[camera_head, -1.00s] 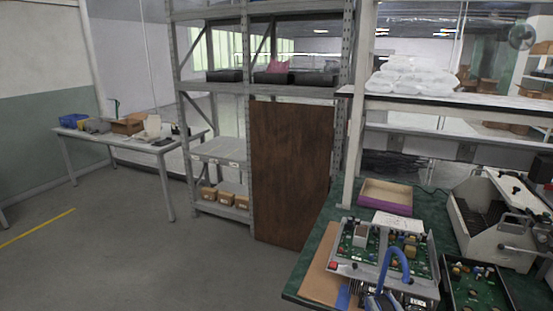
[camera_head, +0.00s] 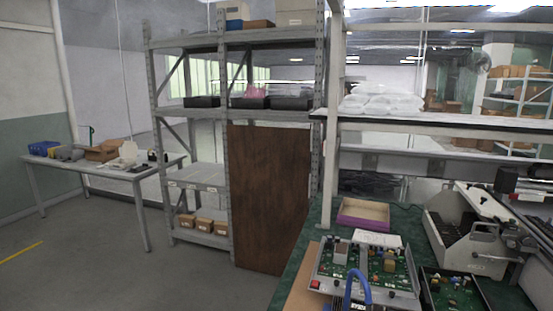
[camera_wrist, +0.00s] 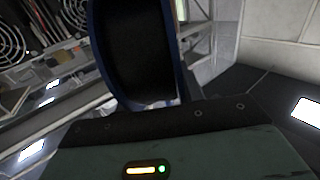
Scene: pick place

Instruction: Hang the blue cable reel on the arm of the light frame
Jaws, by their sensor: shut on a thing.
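The blue cable reel fills the upper middle of the wrist view as a blue rim (camera_wrist: 166,40) around a dark, nearly black inside. My gripper (camera_wrist: 150,118) shows as a dark and green-grey body across the bottom of the wrist view. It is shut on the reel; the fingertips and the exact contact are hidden.
A green workbench at the lower right holds a circuit-board unit (camera_head: 365,270), a purple-sided tray (camera_head: 362,214) and a white machine (camera_head: 470,235). A metal shelf rack (camera_head: 225,130) and brown panel (camera_head: 268,195) stand behind. A side table (camera_head: 95,172) stands left. Open floor lies front left.

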